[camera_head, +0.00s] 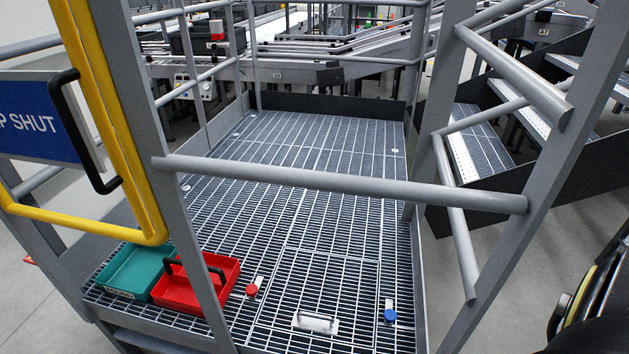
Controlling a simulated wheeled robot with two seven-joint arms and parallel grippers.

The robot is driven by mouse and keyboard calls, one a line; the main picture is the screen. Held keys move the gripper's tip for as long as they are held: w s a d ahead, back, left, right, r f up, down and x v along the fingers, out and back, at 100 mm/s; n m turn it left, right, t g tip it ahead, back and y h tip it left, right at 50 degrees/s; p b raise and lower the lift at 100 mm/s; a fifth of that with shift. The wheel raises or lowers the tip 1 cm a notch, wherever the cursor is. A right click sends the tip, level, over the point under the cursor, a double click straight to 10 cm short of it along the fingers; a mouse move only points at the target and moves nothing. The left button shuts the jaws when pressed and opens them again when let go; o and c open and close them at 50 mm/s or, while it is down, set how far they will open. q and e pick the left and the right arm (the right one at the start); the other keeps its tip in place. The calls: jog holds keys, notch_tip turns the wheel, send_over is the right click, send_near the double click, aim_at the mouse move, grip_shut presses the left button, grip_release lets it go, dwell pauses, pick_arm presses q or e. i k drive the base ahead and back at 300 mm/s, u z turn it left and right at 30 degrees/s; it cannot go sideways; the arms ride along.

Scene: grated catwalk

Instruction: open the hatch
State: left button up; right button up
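The hatch (325,283) looks like a rectangular panel of grating set flush in the catwalk floor, lying level and closed. A pale handle (316,322) lies at its near edge. A latch with a red knob (252,289) sits at its left side and a latch with a blue knob (390,315) at its right side. I cannot tell whether either latch is engaged. Neither of my grippers shows in this view.
A grey rail (340,184) crosses in front of the catwalk. A yellow gate (108,120) with a blue sign (38,121) stands at left. A red toolbox (190,290) and a teal bin (133,272) sit left of the hatch. The far grating (310,140) is clear.

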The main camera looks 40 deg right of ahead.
aim_at(320, 291)
jog(key=z, duration=1.25)
jog(key=k, duration=1.3)
jog(key=u, duration=0.65)
jog(key=i, duration=0.75)
jog(key=u, duration=0.45)
jog(key=i, duration=0.85)
jog(key=z, duration=0.95)
jog(key=i, duration=0.55)
jog(key=z, duration=0.55)
